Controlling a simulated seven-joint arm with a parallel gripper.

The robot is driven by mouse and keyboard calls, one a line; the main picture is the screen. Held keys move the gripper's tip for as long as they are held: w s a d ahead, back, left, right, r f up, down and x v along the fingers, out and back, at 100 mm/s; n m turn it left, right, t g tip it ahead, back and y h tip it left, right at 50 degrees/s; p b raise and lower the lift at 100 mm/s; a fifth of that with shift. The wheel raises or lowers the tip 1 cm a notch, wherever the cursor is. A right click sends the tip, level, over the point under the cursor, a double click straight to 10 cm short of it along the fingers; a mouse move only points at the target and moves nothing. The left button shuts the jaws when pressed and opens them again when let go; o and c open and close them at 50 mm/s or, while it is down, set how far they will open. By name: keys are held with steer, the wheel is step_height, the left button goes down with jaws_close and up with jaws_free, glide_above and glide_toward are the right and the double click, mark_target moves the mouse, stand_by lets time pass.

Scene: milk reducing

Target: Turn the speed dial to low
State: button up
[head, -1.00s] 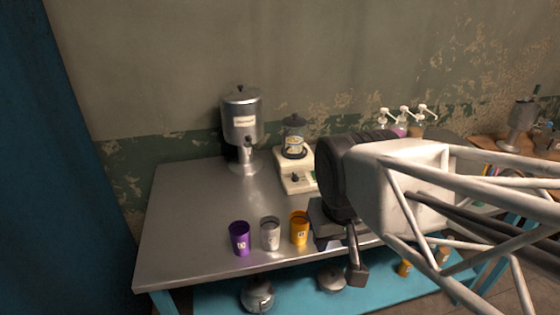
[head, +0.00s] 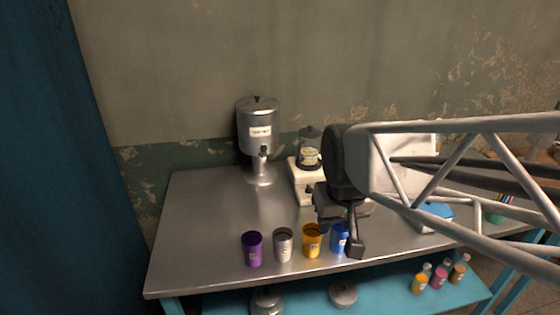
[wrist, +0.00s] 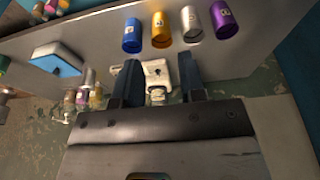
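The white blender-like machine (head: 297,178) with a clear jar (head: 310,150) stands at the back middle of the metal table. Its base is partly hidden behind my gripper (head: 338,222) in the head view, and I cannot make out the dial there. In the wrist view, the machine's white front (wrist: 155,68) shows between the fingers of my gripper (wrist: 159,80), with a small dark spot that may be the speed dial (wrist: 157,71). The fingers are apart with nothing held. My gripper hangs in front and to the right of the machine, apart from it.
A purple cup (head: 252,250), a grey cup (head: 283,246), an orange cup (head: 312,242) and a blue cup (head: 339,237) line the front edge. A metal dispenser (head: 258,125) stands left of the machine. A blue-topped box (head: 436,211) is to the right. The table's left is clear.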

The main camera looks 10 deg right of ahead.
steer(key=w+d+f, duration=0.1)
steer(key=w+f, duration=0.1)
steer(key=w, duration=0.8)
steer(key=w+d+f, duration=0.2)
steer(key=w, duration=0.7)
steer(key=t, duration=0.2)
glide_toward(309, 186)
steer(key=shift+w+f, duration=0.35)
steer(key=shift+f, duration=0.05)
steer(key=shift+f+g, duration=0.1)
steer(key=shift+g, duration=0.2)
steer(key=shift+x, duration=3.75)
steer(key=shift+w, duration=0.1)
steer(key=shift+c, duration=0.3)
jaws_close()
